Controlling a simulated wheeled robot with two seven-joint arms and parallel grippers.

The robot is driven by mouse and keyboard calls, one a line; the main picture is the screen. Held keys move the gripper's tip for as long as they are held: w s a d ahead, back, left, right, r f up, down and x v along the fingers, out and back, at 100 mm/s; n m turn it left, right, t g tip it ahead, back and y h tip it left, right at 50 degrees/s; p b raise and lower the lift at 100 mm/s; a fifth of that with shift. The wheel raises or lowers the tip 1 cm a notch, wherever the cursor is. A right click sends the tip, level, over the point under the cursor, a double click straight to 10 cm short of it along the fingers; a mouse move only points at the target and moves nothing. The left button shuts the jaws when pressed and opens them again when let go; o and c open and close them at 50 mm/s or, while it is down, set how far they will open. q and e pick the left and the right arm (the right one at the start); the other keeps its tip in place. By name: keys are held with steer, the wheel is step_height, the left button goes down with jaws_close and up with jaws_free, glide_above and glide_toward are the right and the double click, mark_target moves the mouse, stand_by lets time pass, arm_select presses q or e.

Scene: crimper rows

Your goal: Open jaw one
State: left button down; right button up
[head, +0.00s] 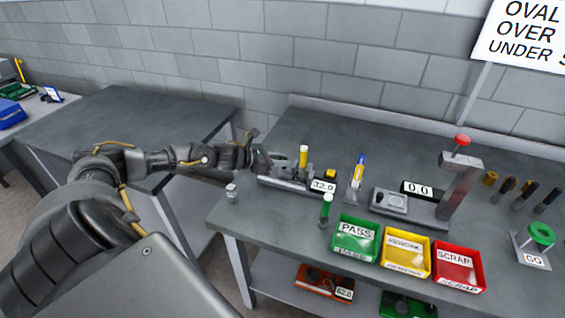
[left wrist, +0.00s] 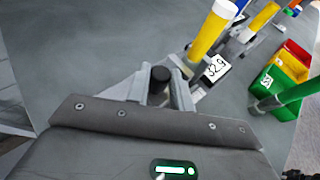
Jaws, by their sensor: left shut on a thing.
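My left gripper (head: 264,160) is at the fixture's left end. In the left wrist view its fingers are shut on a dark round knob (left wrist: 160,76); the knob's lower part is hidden. Which part is jaw one I cannot tell. My right gripper is out of view.
Green PASS (head: 356,238), yellow REWORK (head: 405,253) and red SCRAP (head: 459,267) bins line the front edge. A gauge stand with a red knob (head: 461,142) is right. The back-left bench top is clear.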

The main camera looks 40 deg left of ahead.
arm_select(q)
steer(key=shift+s+a+f+b, duration=0.25)
steer(key=shift+a+b, duration=0.15)
steer(key=shift+a, duration=0.2)
steer(key=shift+a+r, duration=0.15)
steer(key=shift+r, duration=0.1)
steer(key=c, duration=1.5)
jaws_free()
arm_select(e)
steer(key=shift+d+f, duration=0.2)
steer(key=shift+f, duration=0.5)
arm_select(q)
steer(key=shift+s, duration=0.1)
